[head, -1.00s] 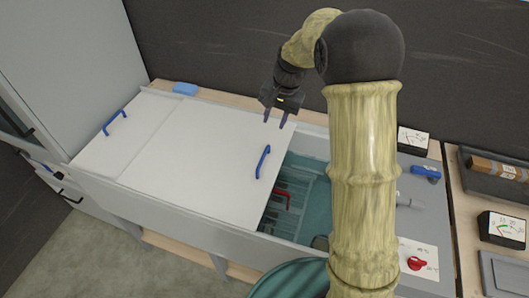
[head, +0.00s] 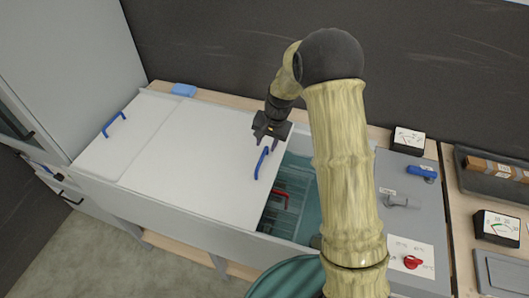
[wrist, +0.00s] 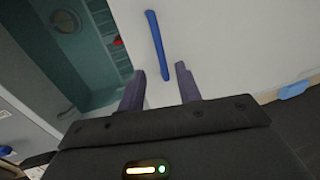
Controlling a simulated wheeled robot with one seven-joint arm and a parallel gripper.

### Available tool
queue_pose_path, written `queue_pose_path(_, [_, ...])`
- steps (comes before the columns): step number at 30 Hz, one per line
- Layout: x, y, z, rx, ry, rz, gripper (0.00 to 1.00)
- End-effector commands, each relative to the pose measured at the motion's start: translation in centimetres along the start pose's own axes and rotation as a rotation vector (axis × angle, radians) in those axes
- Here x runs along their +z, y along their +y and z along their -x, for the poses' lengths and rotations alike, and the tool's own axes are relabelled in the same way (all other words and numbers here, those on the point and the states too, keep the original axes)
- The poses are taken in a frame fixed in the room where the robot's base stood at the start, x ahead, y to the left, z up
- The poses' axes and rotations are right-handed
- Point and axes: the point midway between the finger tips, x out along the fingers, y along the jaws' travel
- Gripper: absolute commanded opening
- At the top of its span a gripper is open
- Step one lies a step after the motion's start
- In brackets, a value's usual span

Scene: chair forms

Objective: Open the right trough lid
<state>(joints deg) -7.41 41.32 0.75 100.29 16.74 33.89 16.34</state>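The right trough lid (head: 205,155) is a white flat panel covering part of the trough, with a blue bar handle (head: 262,163) near its right edge. Right of this lid the trough (head: 310,175) is uncovered and shows a teal inside. My gripper (head: 265,141) is above the lid close to the far end of the blue handle, its fingers apart and empty. In the wrist view the blue handle (wrist: 157,45) lies ahead of the two fingertips (wrist: 160,72), roughly in line with the gap between them. I cannot tell whether they touch.
A left lid (head: 120,130) with its own blue handle (head: 114,123) lies beside it. Inside the trough are a rack and a red handle (head: 280,198). A blue block (head: 184,90) sits behind the lids. A panel with a red knob (head: 412,262) and gauge (head: 409,139) stands at right.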

Motion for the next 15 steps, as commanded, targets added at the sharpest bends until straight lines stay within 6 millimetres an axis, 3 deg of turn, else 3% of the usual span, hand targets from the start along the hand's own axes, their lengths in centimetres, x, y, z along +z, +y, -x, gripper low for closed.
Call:
queue_pose_path(9, [-0.1, 0.3, -5.2, 0.001, -0.002, -0.006, 0.34])
queue_pose_path(15, [-0.3, 0.4, -6.8, 0.0, 0.002, -0.009, 0.34])
